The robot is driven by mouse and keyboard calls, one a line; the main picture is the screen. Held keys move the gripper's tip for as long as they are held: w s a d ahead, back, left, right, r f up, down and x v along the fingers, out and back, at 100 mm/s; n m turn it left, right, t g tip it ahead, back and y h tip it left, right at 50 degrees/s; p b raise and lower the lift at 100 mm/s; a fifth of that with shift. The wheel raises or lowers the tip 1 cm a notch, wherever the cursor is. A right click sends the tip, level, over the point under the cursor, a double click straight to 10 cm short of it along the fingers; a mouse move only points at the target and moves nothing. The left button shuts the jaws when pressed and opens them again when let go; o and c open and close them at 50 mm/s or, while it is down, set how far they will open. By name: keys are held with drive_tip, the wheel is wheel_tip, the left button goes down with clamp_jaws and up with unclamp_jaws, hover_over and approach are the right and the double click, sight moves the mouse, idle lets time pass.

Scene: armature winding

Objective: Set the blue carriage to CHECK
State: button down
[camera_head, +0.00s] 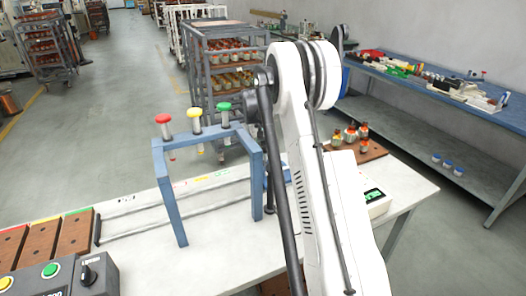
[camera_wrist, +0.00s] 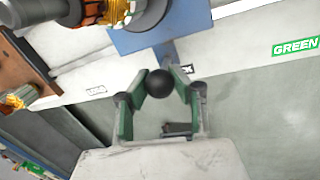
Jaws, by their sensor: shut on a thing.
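The blue carriage (camera_wrist: 160,28) shows in the wrist view as a flat blue plate at the top, with a narrow blue tab reaching down to a round black knob (camera_wrist: 160,83). My gripper (camera_wrist: 159,88) has its green-padded fingers around this knob, one on each side. An armature-like part with copper windings (camera_wrist: 95,12) is at the upper left, partly over the plate. Small labels on the white strip, one beside the tab (camera_wrist: 187,71) and one further left (camera_wrist: 97,90), are too small to read. In the head view my arm hides my gripper and most of the carriage.
A blue frame (camera_head: 168,195) with red, yellow and green plungers stands over the rails on the white table (camera_head: 225,268). A green GREEN label (camera_wrist: 295,46) is right of the carriage. Brown blocks and a control box (camera_head: 65,277) are at the front left.

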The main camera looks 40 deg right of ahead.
drive_tip(key=c, duration=1.4)
unclamp_jaws()
drive_tip(key=shift+r, duration=0.15)
drive_tip(key=r, duration=0.4)
drive_tip(key=a+r, duration=0.1)
drive_tip(key=r, duration=0.2)
drive_tip(key=w+a+r, duration=0.1)
drive_tip(key=r, duration=0.3)
drive_tip(key=shift+a+r, duration=0.1)
drive_tip(key=shift+r, duration=0.2)
drive_tip(key=shift+s, duration=0.1)
